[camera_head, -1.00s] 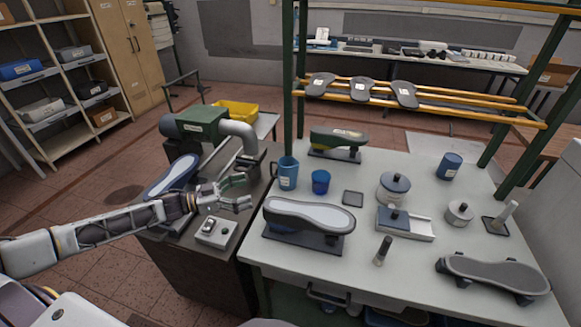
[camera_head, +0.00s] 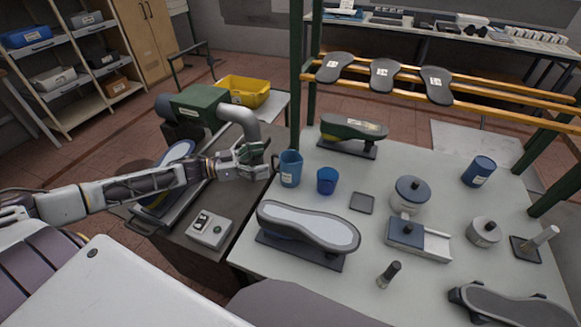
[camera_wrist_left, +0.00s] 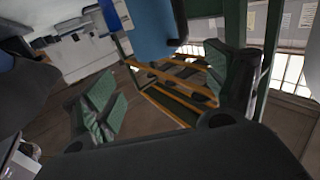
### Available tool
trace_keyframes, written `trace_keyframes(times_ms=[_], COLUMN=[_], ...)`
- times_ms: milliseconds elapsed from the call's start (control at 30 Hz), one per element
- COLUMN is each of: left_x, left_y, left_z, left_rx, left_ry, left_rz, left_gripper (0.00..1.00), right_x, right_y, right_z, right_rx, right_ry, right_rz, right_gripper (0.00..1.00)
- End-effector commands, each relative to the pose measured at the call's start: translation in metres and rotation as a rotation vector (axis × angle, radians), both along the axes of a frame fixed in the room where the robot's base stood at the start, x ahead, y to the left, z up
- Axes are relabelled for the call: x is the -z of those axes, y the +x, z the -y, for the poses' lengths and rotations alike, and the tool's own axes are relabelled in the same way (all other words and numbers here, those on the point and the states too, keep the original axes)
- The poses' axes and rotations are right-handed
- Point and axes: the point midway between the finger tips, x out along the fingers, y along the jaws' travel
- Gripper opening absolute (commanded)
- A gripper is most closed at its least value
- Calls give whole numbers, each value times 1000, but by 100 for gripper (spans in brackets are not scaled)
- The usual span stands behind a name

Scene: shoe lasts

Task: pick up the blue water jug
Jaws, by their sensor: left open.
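The blue water jug (camera_head: 290,170) stands upright near the left edge of the white table, its handle on the left, toward my left gripper. My left gripper (camera_head: 262,158) is open and empty just left of the jug, close to the handle; I cannot tell if they touch. In the left wrist view, the green finger pads of my left gripper (camera_wrist_left: 165,88) are spread wide. A blue surface, apparently the jug (camera_wrist_left: 152,28), shows at the top of that view, beyond the fingers. My right gripper is not in view.
A blue cup (camera_head: 326,181) stands just right of the jug. A shoe last on a base (camera_head: 308,230) lies in front, and a green-and-black last (camera_head: 352,133) behind. A green post (camera_head: 296,75) rises behind the jug. A grey control box (camera_head: 209,229) sits below my left arm.

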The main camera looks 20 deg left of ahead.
Motion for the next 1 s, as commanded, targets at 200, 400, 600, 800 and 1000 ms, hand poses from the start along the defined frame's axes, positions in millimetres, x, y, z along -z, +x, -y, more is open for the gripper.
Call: trace_keyframes(times_ms=[200,400,600,800,1000], left_x=[0,2,17,40,63], left_y=[0,0,0,0,0], left_z=[0,0,-1,0,-1], left_rx=[0,0,-1,-2,-2], left_ry=[0,-1,-1,-2,-1], left_rz=[0,1,1,0,0], left_gripper=[86,86,86,86,86], right_x=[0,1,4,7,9], right_y=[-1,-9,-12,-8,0], right_z=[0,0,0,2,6], right_rx=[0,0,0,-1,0], right_ry=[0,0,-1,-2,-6], right_rz=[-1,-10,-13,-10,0], right_gripper=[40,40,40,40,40])
